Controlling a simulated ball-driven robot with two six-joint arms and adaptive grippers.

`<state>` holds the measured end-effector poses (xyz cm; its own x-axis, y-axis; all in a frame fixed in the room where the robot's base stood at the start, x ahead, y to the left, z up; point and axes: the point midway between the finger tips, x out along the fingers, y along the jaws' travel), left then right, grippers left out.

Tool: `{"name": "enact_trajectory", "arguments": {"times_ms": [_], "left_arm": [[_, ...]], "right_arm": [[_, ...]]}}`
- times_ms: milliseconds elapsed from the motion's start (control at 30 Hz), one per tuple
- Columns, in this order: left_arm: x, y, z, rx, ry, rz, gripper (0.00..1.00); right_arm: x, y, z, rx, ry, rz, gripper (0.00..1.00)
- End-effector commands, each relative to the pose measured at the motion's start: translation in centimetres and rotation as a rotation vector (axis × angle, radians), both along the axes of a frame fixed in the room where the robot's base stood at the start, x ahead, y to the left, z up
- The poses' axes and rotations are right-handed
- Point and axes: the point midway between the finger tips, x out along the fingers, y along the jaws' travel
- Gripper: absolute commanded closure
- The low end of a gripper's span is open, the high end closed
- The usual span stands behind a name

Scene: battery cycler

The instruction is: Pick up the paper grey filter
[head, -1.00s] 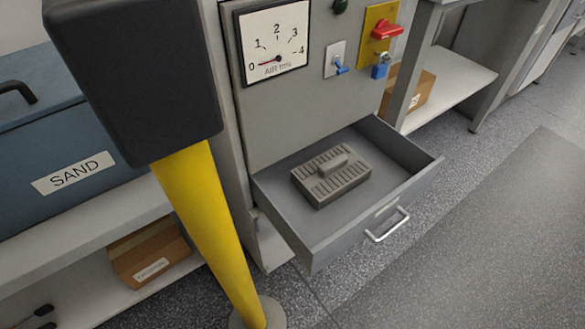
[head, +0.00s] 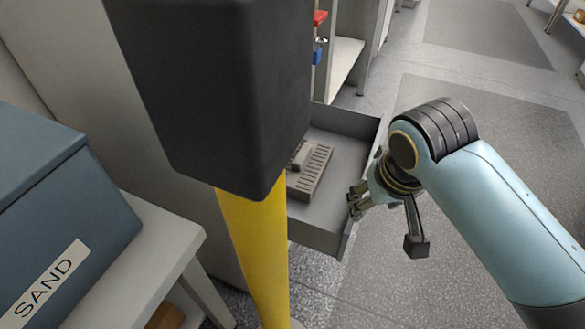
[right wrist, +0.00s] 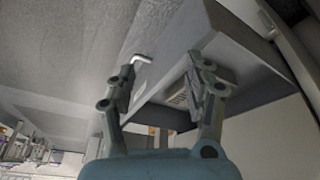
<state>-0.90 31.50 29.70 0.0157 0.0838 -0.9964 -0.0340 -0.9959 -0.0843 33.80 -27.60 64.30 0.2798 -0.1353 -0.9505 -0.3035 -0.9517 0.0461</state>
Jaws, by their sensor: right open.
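The grey filter (head: 313,172), a ribbed block with a raised grip, lies in the open grey drawer (head: 343,150). In the head view a black box on a yellow post hides its left part. My right gripper (head: 354,199) is open and empty at the drawer's right side wall, to the right of the filter and apart from it. In the right wrist view the open fingers (right wrist: 160,78) point toward the drawer, and part of the filter (right wrist: 179,97) shows between them. My left gripper is not in view.
The black box (head: 215,80) on its yellow post (head: 255,250) stands close in front of the drawer's left side. A blue SAND bin (head: 60,220) sits on a bench at the left. The drawer handle (right wrist: 141,59) shows in the right wrist view. Floor at the right is open.

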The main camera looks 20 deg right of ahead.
Motion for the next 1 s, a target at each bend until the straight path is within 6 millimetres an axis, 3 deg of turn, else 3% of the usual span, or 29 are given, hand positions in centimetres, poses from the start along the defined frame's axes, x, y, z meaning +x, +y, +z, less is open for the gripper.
{"name": "enact_trajectory", "arguments": {"times_ms": [267, 533, 667, 800, 1000], "left_arm": [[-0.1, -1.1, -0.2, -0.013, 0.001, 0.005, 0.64], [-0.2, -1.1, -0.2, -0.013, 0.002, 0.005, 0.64], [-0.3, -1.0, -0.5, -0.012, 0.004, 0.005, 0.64], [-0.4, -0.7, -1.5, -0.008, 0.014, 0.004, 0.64], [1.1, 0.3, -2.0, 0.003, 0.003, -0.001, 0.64]], "right_arm": [[7.2, 0.9, 0.7, 0.042, -0.069, -0.192, 0.48], [16.3, 2.9, 3.0, 0.105, -0.154, -0.416, 0.48], [18.1, 3.3, 3.0, 0.116, -0.168, -0.463, 0.48], [19.0, 2.9, 0.7, 0.115, -0.167, -0.468, 0.48], [20.0, 2.5, -1.5, 0.117, -0.169, -0.466, 0.48]]}}
